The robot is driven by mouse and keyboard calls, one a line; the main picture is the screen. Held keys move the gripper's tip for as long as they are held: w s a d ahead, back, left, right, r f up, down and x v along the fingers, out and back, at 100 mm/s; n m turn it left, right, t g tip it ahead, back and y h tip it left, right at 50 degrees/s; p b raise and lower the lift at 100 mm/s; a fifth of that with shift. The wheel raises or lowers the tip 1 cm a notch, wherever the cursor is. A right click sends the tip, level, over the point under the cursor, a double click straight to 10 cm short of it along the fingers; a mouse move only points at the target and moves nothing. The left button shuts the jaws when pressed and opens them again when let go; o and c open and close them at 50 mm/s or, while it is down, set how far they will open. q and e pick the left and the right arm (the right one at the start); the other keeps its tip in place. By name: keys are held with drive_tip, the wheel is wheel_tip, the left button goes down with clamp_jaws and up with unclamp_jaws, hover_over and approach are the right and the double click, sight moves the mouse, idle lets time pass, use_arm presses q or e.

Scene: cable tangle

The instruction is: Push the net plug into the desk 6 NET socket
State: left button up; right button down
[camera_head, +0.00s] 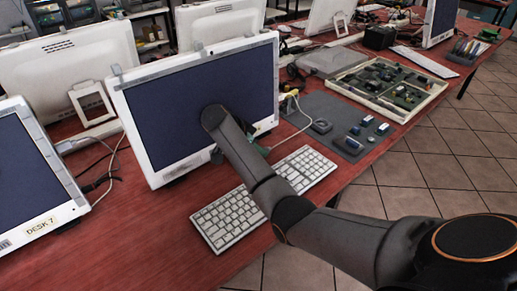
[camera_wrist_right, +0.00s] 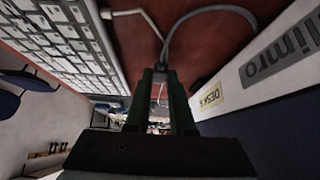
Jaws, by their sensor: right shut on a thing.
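My right gripper (camera_wrist_right: 163,78) is shut on the end of a grey cable, taken as the net plug (camera_wrist_right: 160,74), which is mostly hidden between the dark green fingers. The cable loops up and away over the red desk. In the head view my right arm covers most of this gripper; only a bit of green (camera_head: 262,149) shows below the middle monitor (camera_head: 200,100). The gripper is between that monitor's lower edge and the keyboard. A DESK 6 label (camera_wrist_right: 209,97) is on the monitor's white frame in the wrist view. I cannot make out the NET socket. My left gripper is not in view.
A white keyboard (camera_head: 228,219) lies just in front of the gripper. The DESK 7 monitor (camera_head: 30,165) stands at left. A tray of parts (camera_head: 433,91) lies further right.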

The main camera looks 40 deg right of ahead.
wheel_tip(320, 180, up, 3)
drive_tip(key=shift+f+p, duration=0.15)
drive_tip(key=shift+p, duration=0.9)
drive_tip(key=shift+r+p, duration=1.3)
drive_tip(key=shift+p, duration=0.05)
use_arm(q)
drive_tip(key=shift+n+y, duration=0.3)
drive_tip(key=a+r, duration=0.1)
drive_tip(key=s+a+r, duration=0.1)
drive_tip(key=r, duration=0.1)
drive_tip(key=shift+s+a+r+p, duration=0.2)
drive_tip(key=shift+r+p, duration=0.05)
drive_tip(key=shift+p, duration=0.1)
use_arm(e)
drive_tip(key=shift+r, duration=0.35)
drive_tip(key=c, duration=1.3)
unclamp_jaws()
drive_tip(key=shift+c, duration=0.2)
clamp_jaws()
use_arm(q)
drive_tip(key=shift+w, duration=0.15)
